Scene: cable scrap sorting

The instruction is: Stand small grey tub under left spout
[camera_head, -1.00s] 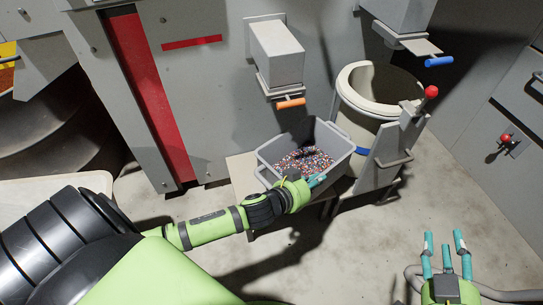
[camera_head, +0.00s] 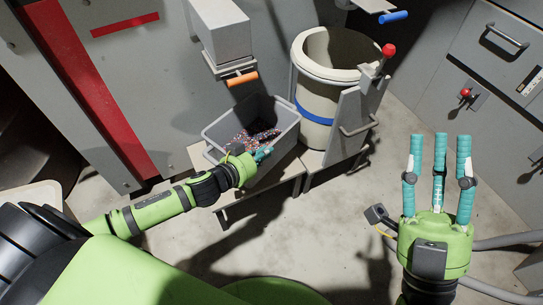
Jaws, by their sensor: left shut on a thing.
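The small grey tub (camera_head: 287,128) stands on a low stand below the left spout (camera_head: 219,40), which has an orange handle (camera_head: 242,79). The tub holds multicoloured granules. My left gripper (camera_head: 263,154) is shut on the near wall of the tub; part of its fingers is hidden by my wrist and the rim. My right gripper (camera_head: 438,160) is open and empty over the floor at the right, apart from the tub.
A large cream bin (camera_head: 318,133) with a blue band stands right of the tub, behind a bracket with a red knob (camera_head: 389,50). A second spout with a blue handle (camera_head: 394,16) is above it. Grey cabinets (camera_head: 498,105) are at the right. The floor in front is clear.

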